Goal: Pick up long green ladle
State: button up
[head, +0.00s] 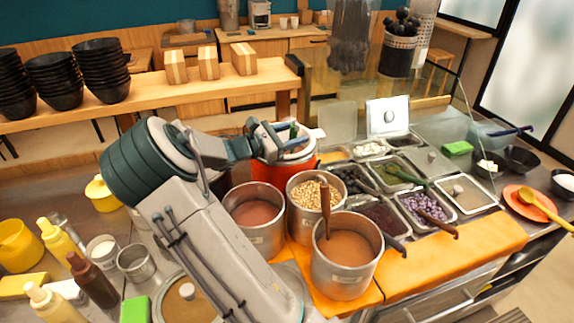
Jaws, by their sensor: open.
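My gripper (300,134) is open above the red-orange pot (268,174) at the centre of the counter. A narrow dark green upright piece (293,130) shows between or just behind the fingers; it looks like the handle of a ladle standing in that pot. Its lower part is hidden, and I cannot tell whether the fingers touch it.
Steel pots of beans (309,190), reddish soup (254,213) and brown soup with a wooden-handled ladle (346,246) stand close in front. Topping trays (466,194) and a glass guard (440,100) are at right. Bottles (91,281) crowd the left.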

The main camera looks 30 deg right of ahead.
jog(key=shift+d, duration=0.1)
grip_shut()
jog(key=shift+r, duration=0.1)
notch_tip(320, 180, up, 10)
jog(key=shift+f+b, duration=0.1)
jog(key=shift+b, duration=0.65)
jog(key=shift+w, duration=0.1)
